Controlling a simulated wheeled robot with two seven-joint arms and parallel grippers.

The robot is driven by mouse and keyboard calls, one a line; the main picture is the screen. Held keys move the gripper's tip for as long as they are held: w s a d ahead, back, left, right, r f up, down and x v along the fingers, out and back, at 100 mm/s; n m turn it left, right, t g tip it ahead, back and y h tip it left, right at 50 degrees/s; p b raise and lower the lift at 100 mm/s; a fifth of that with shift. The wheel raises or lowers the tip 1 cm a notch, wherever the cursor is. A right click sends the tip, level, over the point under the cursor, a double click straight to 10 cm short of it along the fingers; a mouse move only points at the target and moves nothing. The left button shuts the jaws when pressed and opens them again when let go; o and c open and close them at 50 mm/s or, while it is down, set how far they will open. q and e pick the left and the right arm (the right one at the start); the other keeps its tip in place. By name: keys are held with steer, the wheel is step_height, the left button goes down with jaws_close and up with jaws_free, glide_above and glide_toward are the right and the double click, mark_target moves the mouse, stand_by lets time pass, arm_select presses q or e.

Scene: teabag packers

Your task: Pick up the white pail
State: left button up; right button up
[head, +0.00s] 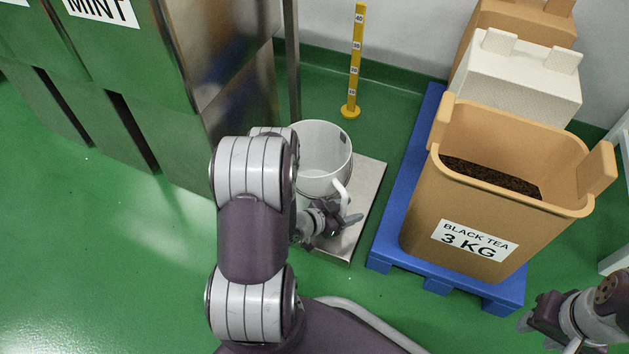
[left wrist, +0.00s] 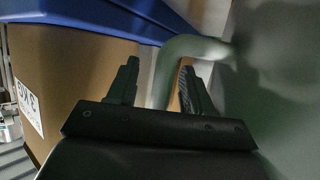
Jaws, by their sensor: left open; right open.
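The white pail (head: 325,152) stands upright on a pale metal plate (head: 368,190) on the floor, partly hidden behind my left arm. Its handle (head: 342,192) sticks out from its near right side. My left gripper (head: 347,222) is open, low beside the pail at the handle. In the left wrist view the handle (left wrist: 190,46) curves out from the pail wall (left wrist: 280,90) and comes down between the open fingers of my left gripper (left wrist: 160,85). My right gripper (head: 532,318) is open and empty at the lower right, away from the pail.
A tan black tea bin (head: 420,210) stands on a blue pallet (head: 380,240) right of the plate, with a white bin (head: 515,85) behind it. Metal cabinets (head: 215,110) stand at the left. A yellow measuring post (head: 356,60) stands behind the pail. The left floor is clear.

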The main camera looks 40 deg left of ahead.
arm_select(q)
jaws_close()
steer(key=shift+r, duration=0.1)
steer(key=shift+r, duration=0.1)
